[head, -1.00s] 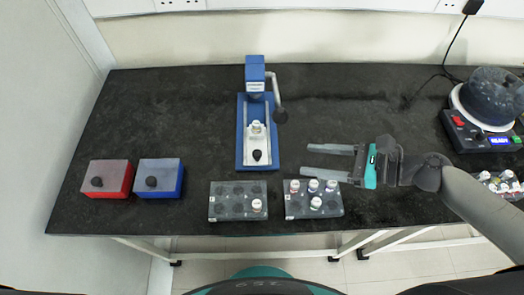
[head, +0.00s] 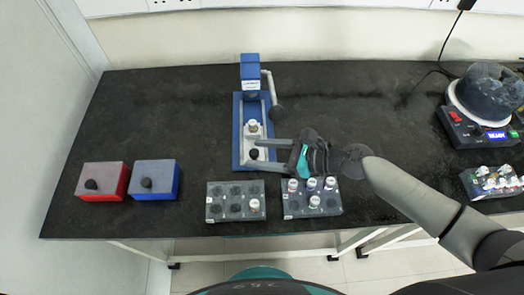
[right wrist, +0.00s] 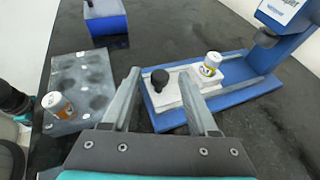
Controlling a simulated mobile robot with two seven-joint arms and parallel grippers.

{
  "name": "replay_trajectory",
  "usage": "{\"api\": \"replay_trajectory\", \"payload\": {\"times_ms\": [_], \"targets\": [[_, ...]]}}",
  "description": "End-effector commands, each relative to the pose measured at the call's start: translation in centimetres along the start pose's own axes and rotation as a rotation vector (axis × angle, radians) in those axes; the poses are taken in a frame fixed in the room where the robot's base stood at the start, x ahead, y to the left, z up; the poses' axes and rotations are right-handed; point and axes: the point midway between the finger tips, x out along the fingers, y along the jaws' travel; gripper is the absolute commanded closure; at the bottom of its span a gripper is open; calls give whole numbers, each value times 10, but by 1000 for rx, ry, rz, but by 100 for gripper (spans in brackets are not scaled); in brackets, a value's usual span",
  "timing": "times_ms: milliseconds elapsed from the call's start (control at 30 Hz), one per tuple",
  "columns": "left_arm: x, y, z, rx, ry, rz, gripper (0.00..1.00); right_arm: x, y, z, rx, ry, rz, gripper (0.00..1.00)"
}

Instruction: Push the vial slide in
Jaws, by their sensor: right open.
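The blue press (head: 250,78) stands at the table's middle on a long blue base. Its white slide (head: 245,129) extends toward the front, out from under the press head. A capped vial (head: 253,126) stands upright on the slide, and also shows in the right wrist view (right wrist: 210,64). A black knob (right wrist: 160,78) sits at the slide's front end. My right gripper (head: 252,154) is open, its fingers on either side of the knob. In the right wrist view, the knob appears between the fingertips; I cannot tell whether they touch it. My left gripper is out of view.
Two grey racks (head: 214,216) (head: 293,211) with vials lie at the front. A red box (head: 106,182) and a blue box (head: 157,182) are at left. The press's lever knob (head: 277,113) hangs at its right side. A round device (head: 480,120) stands at far right.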

Motion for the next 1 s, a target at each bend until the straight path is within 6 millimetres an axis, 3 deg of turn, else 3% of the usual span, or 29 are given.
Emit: {"api": "replay_trajectory", "payload": {"times_ms": [67, 600, 1000], "targets": [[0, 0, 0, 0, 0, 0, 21, 0, 0, 0, 0, 0, 0, 40], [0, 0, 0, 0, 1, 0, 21, 0, 0, 0, 0, 0, 1, 100], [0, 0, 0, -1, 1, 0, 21, -1, 0, 0, 0, 0, 1, 100]]}}
